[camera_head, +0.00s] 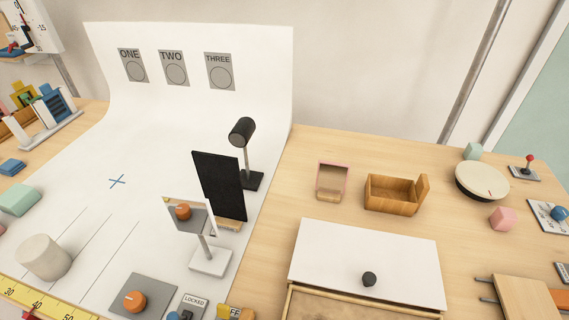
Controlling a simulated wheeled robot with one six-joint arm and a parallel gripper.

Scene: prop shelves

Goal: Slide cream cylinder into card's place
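The cream cylinder (43,257) stands upright on the white sheet at the lower left, near a yellow measuring strip. A black upright panel (212,182), which looks like the card, stands in a small wooden base (231,224) near the sheet's right edge. The cylinder and the panel are well apart, with thin drawn lines on the sheet between them. My gripper is not in view.
A small framed panel on a white stand (211,262) is just in front of the black panel. A black lamp-like head on a post (242,132) stands behind it. An orange knob (135,301) sits on a grey plate. The sheet around the blue cross (117,181) is clear.

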